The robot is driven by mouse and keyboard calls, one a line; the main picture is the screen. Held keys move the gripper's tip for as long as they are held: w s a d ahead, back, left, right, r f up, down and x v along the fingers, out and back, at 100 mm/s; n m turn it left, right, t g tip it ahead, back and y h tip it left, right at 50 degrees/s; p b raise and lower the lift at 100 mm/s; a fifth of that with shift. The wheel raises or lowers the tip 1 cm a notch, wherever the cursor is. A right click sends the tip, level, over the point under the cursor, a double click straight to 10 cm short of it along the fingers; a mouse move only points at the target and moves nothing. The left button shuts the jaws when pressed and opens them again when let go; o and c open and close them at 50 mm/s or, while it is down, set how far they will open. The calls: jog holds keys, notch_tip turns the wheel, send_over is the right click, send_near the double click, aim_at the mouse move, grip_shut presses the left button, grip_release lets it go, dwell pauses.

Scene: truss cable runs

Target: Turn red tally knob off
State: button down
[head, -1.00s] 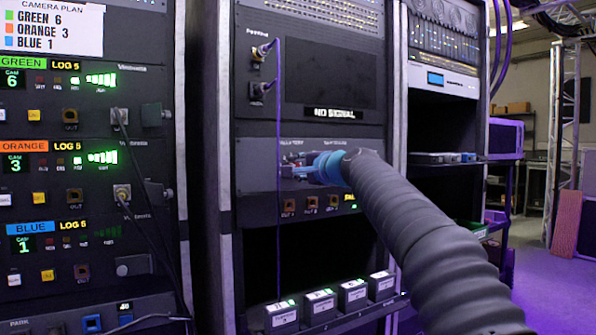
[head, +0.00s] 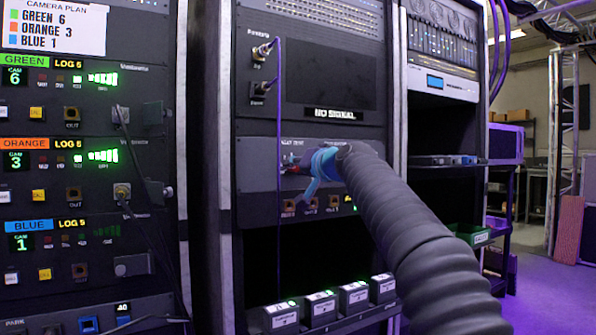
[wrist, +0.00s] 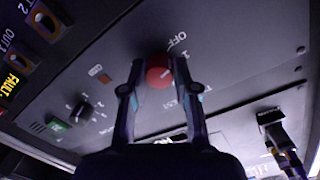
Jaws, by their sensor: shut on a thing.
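The red tally knob (wrist: 159,71) sits on a dark grey rack panel (wrist: 225,85), with OFF and 1 printed beside it. In the wrist view my gripper (wrist: 158,68) has a finger on each side of the knob and is shut on it. The knob carries a pale mark, but I cannot tell exactly which label it points to. My arm reaches in from the lower right.
A small black knob (wrist: 80,108) and a green-lit button (wrist: 57,126) are on the same panel. A black plug (wrist: 270,118) with a cable is at the right. In the head view a purple cable (head: 279,190) hangs left of my gripper, and several labelled boxes (head: 321,307) stand below.

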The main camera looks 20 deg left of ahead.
jog(key=shift+f+n+b, duration=0.1)
jog(key=shift+n+b, duration=0.3)
jog(key=shift+n, duration=1.1)
jog(key=c, duration=0.9)
grip_release()
jog(key=shift+o, duration=0.2)
jog(key=shift+s, duration=0.1)
jog(key=v, duration=1.1)
jog(key=shift+s+d, duration=0.25)
jog(key=shift+s, duration=0.1)
